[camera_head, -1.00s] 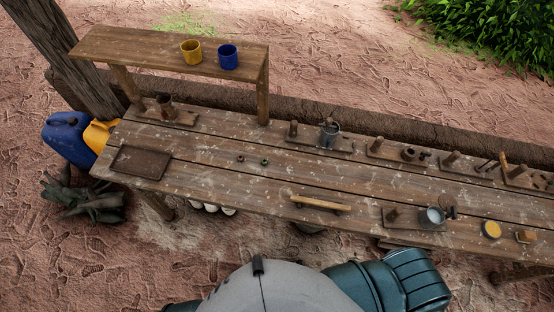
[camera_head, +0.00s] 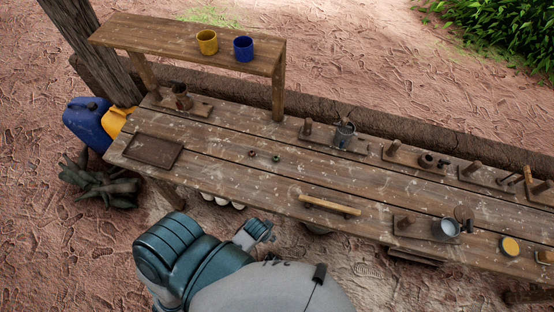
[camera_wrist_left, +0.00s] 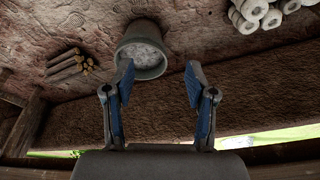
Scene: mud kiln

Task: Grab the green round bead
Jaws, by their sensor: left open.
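The green round bead (camera_head: 277,157) is small and lies on the wooden workbench (camera_head: 225,178), left of its middle. A dark reddish bead (camera_head: 251,153) lies just left of it. My left gripper (camera_head: 266,232) is in front of the bench's near edge, below and apart from the bead. In the left wrist view, my left gripper (camera_wrist_left: 159,75) has its two blue-padded fingers spread with nothing between them. The beads do not show in the wrist view. My right gripper is not in view.
A tray (camera_head: 153,151) lies left of the beads and a wooden bar (camera_head: 330,205) to the right. A raised shelf (camera_head: 150,38) holds yellow and blue cups behind. The wrist view shows a bucket (camera_wrist_left: 145,57), logs (camera_wrist_left: 70,66) and white rolls (camera_wrist_left: 255,10). Bench around the beads is clear.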

